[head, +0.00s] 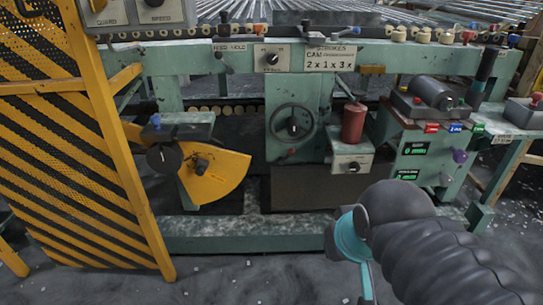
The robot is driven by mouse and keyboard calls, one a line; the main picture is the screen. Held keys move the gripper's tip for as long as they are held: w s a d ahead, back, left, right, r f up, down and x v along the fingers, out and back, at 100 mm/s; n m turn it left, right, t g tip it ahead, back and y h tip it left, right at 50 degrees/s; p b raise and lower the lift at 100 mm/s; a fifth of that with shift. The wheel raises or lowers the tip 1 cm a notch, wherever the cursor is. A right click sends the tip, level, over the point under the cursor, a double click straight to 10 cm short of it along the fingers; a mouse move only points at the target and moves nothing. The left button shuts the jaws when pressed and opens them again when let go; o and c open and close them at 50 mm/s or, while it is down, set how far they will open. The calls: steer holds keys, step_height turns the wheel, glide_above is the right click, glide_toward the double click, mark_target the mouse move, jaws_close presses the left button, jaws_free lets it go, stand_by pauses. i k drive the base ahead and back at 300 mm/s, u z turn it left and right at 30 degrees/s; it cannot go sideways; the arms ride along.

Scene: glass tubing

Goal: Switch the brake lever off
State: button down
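No lever carries a readable brake label, so I cannot tell for certain which one is the brake lever. A lever with a thick black grip (487,65) stands up, tilted slightly right, at the right end of the green machine. A yellow quarter-round plate (214,175) with a small dark knob or lever hub (200,163) is mounted low on the left. My arm, in a dark ribbed sleeve with a teal joint, fills the lower right, in front of the machine and apart from both. My gripper's fingers are not in view.
A black-and-yellow striped guard (75,150) stands at the left. A round handwheel (292,123), a red cylinder (353,122) and a control box with coloured labels (425,150) are on the machine front. The grey floor in front is open, with small debris.

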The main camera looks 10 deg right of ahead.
mark_target(281, 161)
steer(key=u, duration=0.85)
steer(key=i, duration=0.5)
steer(key=u, duration=0.05)
